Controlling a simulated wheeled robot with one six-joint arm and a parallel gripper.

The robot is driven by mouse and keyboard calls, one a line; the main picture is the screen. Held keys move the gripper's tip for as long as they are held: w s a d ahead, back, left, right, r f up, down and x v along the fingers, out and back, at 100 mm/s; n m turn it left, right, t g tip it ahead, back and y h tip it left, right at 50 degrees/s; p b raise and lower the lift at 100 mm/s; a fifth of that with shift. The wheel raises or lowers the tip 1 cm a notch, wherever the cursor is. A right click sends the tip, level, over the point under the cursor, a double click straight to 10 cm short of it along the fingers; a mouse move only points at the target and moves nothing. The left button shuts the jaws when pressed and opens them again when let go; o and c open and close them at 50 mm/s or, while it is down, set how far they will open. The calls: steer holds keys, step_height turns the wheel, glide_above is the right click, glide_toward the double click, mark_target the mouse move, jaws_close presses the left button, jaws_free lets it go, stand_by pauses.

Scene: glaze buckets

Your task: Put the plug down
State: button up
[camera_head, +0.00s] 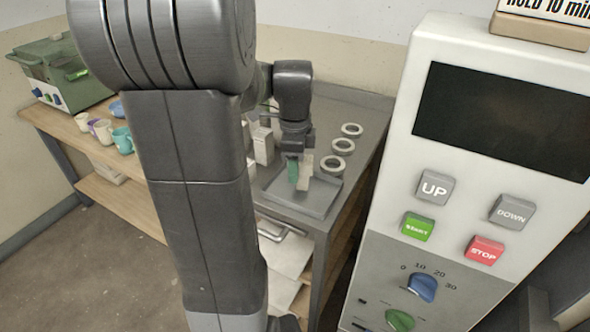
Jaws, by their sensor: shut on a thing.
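My gripper (298,162) is above a grey metal tray (325,203) on the dark metal-topped table, its fingers pointing down. It is shut on a small pale block, which I take to be the plug (307,165). A green piece (293,171) shows beside the pale block at the fingertips; I cannot tell whether it is a finger or part of another thing. The lower ends are close over the tray, and I cannot tell whether they touch it.
Several pale rings, one nearest the tray (332,164), lie right of my gripper. Pale blocks (263,147) stand left of it. Several cups (122,139) and a green machine (62,75) are on the wooden table at left. A white control panel (480,170) rises at right.

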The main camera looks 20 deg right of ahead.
steer(key=shift+f, duration=0.8)
steer(key=o, duration=1)
steer(key=shift+r, duration=0.15)
step_height(320, 180, up, 12)
steer(key=shift+f+p, duration=0.1)
steer(key=shift+p, duration=0.25)
